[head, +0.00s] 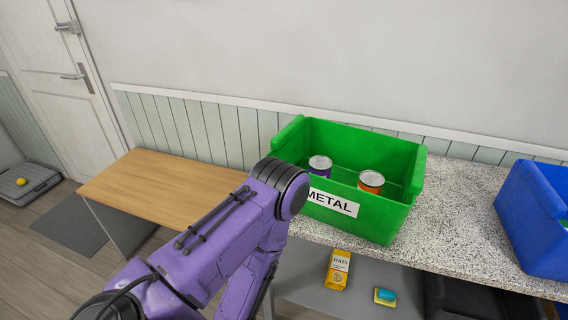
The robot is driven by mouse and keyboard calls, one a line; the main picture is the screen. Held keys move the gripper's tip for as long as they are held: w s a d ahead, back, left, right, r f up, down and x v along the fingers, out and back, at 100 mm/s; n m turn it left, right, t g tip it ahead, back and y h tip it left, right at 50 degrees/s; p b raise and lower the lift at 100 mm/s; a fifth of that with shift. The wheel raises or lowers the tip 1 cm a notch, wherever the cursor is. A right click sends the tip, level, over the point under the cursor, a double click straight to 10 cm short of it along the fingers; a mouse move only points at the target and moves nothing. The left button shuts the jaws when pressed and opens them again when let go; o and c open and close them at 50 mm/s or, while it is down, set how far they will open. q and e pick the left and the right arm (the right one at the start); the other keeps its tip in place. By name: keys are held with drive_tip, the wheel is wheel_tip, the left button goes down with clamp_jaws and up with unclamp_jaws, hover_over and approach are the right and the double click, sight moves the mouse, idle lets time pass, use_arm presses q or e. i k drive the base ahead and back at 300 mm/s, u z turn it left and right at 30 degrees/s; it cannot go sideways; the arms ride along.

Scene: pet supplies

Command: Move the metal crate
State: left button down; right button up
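The metal crate (366,216) is a green open bin with a white "METAL" label on its front. It stands upright on the speckled counter (455,214) against the wall. Two cans stand inside it, one purple with a silver lid (319,169) and one orange (370,183). My purple arm comes in from the lower left, and its dark joint is in front of the crate's left end, hiding part of it. Neither of my grippers shows in the head view. I cannot tell whether the arm touches the crate.
A blue bin (530,222) stands on the counter at the right, with a bare gap between. A wooden table (160,184) with a clear top is left. Below the counter are a yellow box (338,270) and a sponge-like item (385,297). A door (65,80) is far left.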

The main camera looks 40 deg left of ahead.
sight(336, 201)
drive_tip(key=u, duration=0.65)
drive_tip(key=i, duration=0.5)
drive_tip(key=u, duration=0.2)
drive_tip(key=k, duration=0.5)
drive_tip(key=u, duration=2.15)
drive_tip(key=i, duration=2.35)
drive_tip(key=z, duration=3.6)
